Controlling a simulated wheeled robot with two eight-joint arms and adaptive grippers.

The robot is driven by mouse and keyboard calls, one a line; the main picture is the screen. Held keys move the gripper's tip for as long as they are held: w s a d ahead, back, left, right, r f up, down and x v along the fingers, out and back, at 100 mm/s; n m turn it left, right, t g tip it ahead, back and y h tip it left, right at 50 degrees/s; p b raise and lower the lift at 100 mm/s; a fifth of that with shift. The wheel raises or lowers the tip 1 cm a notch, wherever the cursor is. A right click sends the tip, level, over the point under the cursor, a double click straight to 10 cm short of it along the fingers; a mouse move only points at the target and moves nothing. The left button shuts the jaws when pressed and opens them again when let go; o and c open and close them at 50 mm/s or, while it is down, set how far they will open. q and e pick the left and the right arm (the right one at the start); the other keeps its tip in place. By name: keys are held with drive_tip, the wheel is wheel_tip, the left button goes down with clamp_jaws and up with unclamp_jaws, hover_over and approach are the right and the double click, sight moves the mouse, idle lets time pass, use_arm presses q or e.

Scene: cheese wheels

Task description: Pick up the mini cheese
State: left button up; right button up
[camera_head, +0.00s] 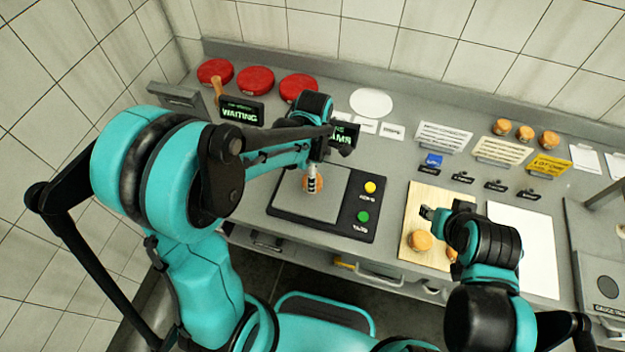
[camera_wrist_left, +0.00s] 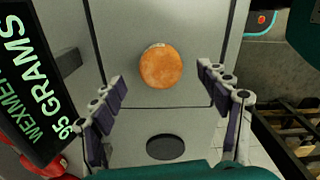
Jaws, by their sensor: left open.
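A small round orange-brown mini cheese (camera_head: 307,184) sits on the scale plate (camera_head: 335,190), partly hidden by my left gripper in the head view. In the left wrist view the cheese (camera_wrist_left: 160,68) lies between the lines of the two fingers, near the tips. My left gripper (camera_head: 313,180) is open above the scale, a finger to each side, and nothing shows in its grasp. My right gripper (camera_head: 426,212) is over the wooden board, just above another mini cheese (camera_head: 420,241); its jaw state is unclear. A further cheese (camera_head: 451,255) is partly hidden by the right arm.
The scale has yellow and green buttons (camera_head: 363,216). Its display (camera_wrist_left: 35,95) reads 95 GRAMS, close beside my left gripper. Red wheels (camera_head: 255,79) and a WAITING sign (camera_head: 240,111) stand at back left. Three mini cheeses (camera_head: 525,133) sit at back right. White sheet (camera_head: 528,240) is bare.

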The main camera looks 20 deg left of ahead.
use_arm(q)
wheel_tip(320, 180, down, 5)
drive_tip(key=shift+r+b, duration=0.2)
drive_tip(key=shift+b, duration=0.35)
drive_tip(key=c, duration=1.4)
drive_tip(key=shift+r, duration=0.1)
